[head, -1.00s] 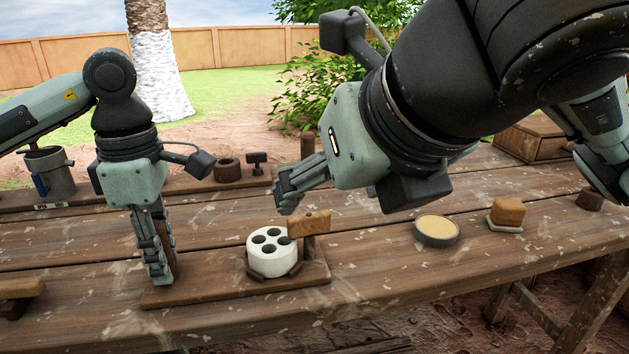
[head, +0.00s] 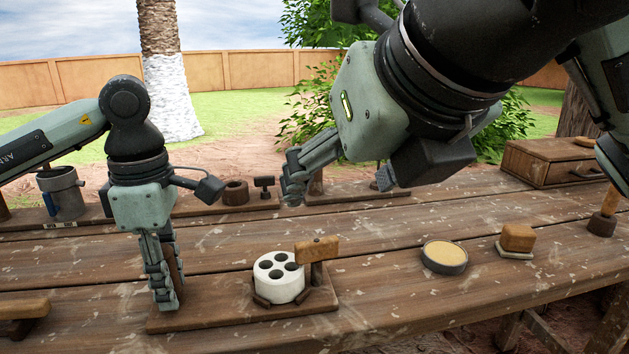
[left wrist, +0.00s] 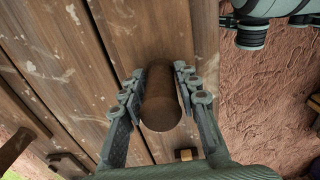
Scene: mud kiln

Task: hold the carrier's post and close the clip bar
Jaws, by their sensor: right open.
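The carrier is a brown wooden board (head: 215,315) on the table, holding a white round block (head: 279,277) with several dark holes. The carrier's post (left wrist: 161,103), a brown cylinder, stands at the board's left end. My left gripper (head: 168,300) has its fingers on both sides of it; in the left wrist view they lie close against its sides. The clip bar (head: 317,250), a light wooden piece on a short upright at the block's right, overlaps the block's right edge in the head view. My right gripper (head: 292,190) is open and empty, above and behind the clip bar.
A round dish with tan filling (head: 444,257) and a wooden-topped block (head: 518,238) are to the right. A metal cup (head: 66,192), a brown ring (head: 236,192) and a wooden box (head: 550,162) stand at the back. The table between carrier and dish is clear.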

